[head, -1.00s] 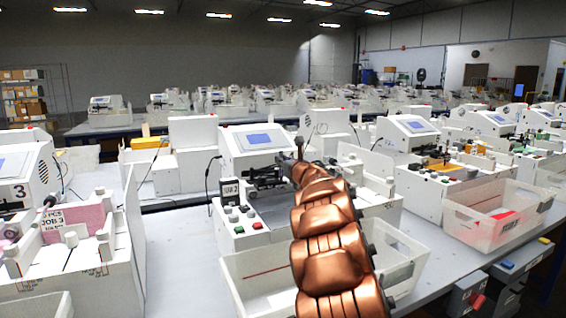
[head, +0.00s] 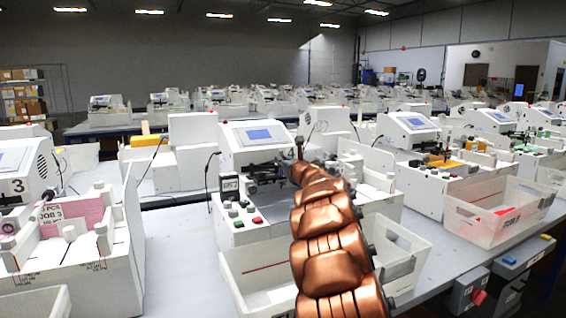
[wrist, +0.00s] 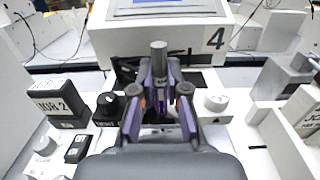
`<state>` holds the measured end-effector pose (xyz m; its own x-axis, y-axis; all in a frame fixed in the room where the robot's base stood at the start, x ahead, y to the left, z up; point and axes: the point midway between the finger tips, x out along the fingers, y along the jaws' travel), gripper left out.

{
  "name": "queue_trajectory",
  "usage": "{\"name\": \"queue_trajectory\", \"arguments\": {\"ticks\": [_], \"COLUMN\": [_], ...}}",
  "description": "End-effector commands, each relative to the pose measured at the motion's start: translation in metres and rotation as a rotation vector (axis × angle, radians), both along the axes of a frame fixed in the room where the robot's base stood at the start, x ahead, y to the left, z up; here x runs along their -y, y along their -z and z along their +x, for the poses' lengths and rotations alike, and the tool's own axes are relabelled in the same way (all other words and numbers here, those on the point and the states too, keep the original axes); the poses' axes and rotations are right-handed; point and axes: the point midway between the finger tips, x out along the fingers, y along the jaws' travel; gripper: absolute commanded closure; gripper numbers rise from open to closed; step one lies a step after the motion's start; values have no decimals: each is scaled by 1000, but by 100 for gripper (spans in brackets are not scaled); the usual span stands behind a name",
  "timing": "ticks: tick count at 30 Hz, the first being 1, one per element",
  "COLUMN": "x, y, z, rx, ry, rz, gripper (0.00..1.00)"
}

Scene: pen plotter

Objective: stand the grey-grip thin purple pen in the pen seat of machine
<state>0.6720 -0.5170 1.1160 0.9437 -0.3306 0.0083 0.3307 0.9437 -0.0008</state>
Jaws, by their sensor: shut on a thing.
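In the wrist view my gripper (wrist: 159,104) is shut on the pen (wrist: 159,60), between its two purple-sided fingers. The pen's grey upper part stands up in that view, and its lower part is mostly hidden by the fingers. The machine (wrist: 165,9) with a screen and the number 4 lies just beyond. In the head view the white machine (head: 236,150) stands in the middle, and my copper arm reaches to its front. The pen cannot be made out there. The pen seat is not clearly visible, and I cannot tell whether the pen touches it.
A black JOB 2 block (wrist: 55,103) and a black knob (wrist: 107,103) are left of the gripper. A white knob (wrist: 216,103) is close on its right. A white bin (head: 236,282) is in front of the machine, and another bin (head: 465,222) is to the right.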

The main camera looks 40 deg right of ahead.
Motion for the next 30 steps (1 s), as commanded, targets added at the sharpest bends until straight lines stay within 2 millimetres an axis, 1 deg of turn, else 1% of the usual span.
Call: {"name": "queue_trajectory", "arguments": {"ticks": [30], "x": [0], "y": [20], "z": [0], "rx": [0], "ry": [0], "rz": [0], "gripper": [100]}}
